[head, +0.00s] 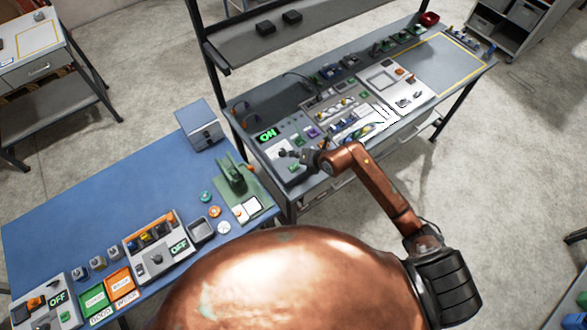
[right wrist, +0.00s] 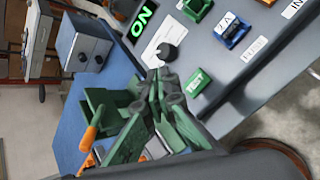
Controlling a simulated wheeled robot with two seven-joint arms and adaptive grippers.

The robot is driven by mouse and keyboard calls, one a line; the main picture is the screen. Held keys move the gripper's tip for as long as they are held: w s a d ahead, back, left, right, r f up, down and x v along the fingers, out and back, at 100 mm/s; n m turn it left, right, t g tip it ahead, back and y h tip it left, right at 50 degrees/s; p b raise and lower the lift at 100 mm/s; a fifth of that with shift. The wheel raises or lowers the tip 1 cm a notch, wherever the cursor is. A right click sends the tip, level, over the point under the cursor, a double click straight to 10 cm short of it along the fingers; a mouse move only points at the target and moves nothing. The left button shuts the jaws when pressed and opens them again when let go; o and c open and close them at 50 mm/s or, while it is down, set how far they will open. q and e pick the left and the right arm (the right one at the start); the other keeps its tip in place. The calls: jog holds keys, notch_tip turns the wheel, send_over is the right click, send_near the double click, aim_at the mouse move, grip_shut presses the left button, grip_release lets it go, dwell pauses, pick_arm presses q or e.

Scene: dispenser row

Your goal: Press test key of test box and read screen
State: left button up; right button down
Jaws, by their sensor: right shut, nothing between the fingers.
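The test box (head: 286,172) is a grey panel at the left end of the grey workbench. Its screen (head: 267,135) shows a green "ON"; the screen also reads "ON" in the right wrist view (right wrist: 143,20). The green key marked "TEST" (right wrist: 198,82) is on the panel, near a black round knob (right wrist: 167,52). My right gripper (head: 283,155) is shut and empty over the panel. In the right wrist view its fingertips (right wrist: 165,84) appear left of the TEST key and below the knob. I cannot tell whether they touch the panel. My left gripper is not in view.
A shelf (head: 290,42) overhangs the workbench's back. More panels and parts lie right of the test box.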

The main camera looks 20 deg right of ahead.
jog(key=b, duration=0.4)
send_over(295, 168)
notch_tip(295, 168, down, 5)
jog(key=shift+d+f, duration=0.1)
jog(key=shift+f, duration=0.45)
dwell(0.7)
jog(key=shift+f, duration=0.45)
jog(key=shift+f+b, duration=0.5)
jog(key=shift+b, duration=0.05)
dwell(0.5)
jog(key=shift+r+p, duration=0.85)
jog(key=shift+r, duration=0.1)
